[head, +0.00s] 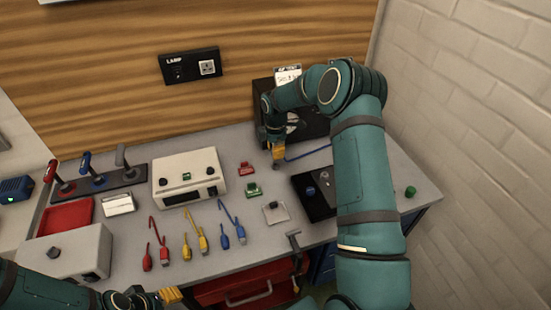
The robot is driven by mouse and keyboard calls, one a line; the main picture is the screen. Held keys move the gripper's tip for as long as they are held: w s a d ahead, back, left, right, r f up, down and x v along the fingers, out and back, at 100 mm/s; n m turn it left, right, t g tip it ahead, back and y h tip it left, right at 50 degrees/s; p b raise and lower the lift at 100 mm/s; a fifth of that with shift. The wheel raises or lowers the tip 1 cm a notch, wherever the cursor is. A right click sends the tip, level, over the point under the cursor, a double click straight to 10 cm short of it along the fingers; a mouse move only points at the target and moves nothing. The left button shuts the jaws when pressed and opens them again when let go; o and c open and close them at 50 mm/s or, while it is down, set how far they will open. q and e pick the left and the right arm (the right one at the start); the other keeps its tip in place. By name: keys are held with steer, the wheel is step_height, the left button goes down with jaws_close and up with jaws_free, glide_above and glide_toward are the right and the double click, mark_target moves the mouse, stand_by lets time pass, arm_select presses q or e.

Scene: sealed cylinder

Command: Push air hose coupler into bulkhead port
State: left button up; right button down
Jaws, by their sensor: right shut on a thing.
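A black box (262,92) with a white label on top stands at the back of the bench. A round pale fitting, likely the bulkhead port (293,121), shows on its front, partly hidden by my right arm. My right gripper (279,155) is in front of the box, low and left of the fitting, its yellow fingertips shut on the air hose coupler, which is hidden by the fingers. A blue hose (308,153) runs right from the fingertips and passes behind my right arm. My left gripper (170,295) is at the bottom edge, away from the box; its jaw opening is unclear.
A white instrument box (188,176), red, yellow and blue cables (197,232), small red (246,169) and green (253,190) parts and a black control box (314,195) stand on the bench. A lever rack (98,181) is at left. A brick wall bounds the right.

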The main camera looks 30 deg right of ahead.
steer(key=shift+r, duration=0.45)
steer(key=s+d, duration=0.3)
steer(key=s+d+r+p, duration=0.1)
steer(key=s+d, duration=0.2)
steer(key=s, duration=0.1)
steer(key=s+d+r, duration=0.1)
steer(key=s+d, duration=0.1)
steer(key=s, duration=0.2)
steer(key=shift+d+r, duration=0.2)
steer(key=shift+d, duration=0.2)
steer(key=s+d, duration=0.1)
steer(key=s, duration=0.3)
steer(key=s+d+r+p, duration=0.1)
steer(key=s, duration=0.3)
steer(key=s+d+r, duration=0.1)
steer(key=s+d, duration=0.1)
steer(key=s, duration=0.3)
steer(key=shift+r, duration=0.25)
steer(key=shift+f, duration=0.25)
